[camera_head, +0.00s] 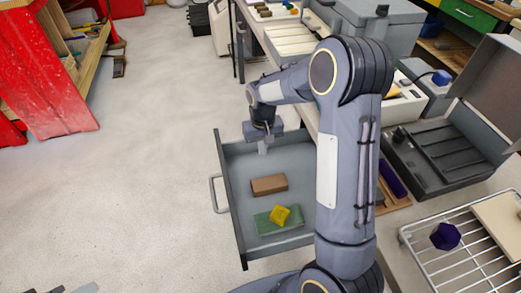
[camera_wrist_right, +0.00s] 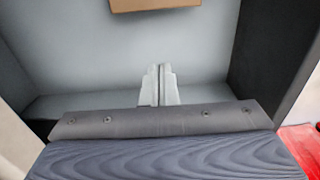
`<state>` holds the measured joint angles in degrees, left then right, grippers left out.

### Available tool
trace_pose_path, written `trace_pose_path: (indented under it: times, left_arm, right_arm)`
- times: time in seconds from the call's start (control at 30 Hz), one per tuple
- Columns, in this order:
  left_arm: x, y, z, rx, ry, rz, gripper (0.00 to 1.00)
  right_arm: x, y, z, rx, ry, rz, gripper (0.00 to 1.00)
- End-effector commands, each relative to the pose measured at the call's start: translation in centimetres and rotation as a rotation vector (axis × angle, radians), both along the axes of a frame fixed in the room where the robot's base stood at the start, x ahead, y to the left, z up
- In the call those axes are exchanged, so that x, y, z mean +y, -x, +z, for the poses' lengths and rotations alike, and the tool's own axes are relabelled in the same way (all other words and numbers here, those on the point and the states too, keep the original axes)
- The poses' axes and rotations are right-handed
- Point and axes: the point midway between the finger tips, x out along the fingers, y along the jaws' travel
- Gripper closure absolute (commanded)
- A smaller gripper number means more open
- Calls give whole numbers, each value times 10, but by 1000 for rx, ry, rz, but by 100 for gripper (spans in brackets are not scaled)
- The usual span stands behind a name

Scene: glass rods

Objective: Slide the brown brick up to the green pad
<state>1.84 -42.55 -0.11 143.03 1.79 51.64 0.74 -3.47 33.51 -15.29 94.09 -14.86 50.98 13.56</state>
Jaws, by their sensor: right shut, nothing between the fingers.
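The brown brick (camera_head: 269,184) lies flat on the floor of an open grey drawer (camera_head: 228,192). The green pad (camera_head: 262,227) lies in the same drawer, nearer the bottom of the head view, with a small gap between it and the brick. A yellow block (camera_head: 280,215) sits on the pad. My right gripper (camera_head: 263,149) is shut and empty, over the drawer on the brick's far side from the pad. In the right wrist view its fingertips (camera_wrist_right: 159,70) are together, and the brick (camera_wrist_right: 155,4) shows at the top edge, apart from them. My left gripper is not seen.
The drawer's walls surround the brick and pad. My right arm covers the drawer's right side. On the bench to the right are an open grey case (camera_head: 431,165), a wire rack (camera_head: 465,262) and a purple block (camera_head: 445,236). Open floor lies to the left.

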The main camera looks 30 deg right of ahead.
Motion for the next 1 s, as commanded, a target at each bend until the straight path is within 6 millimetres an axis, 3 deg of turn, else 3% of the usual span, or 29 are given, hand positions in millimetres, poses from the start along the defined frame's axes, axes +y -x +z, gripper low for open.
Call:
trace_pose_path:
  times: [0.33,0.6,1.0]
  left_arm:
    - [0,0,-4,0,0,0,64]
    - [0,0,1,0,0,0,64]
    - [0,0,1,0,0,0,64]
  right_arm:
    - [0,1,-77,6,-1,1,100]
    - [9,35,-73,2,-1,1,100]
    - [10,39,-73,1,-1,0,100]
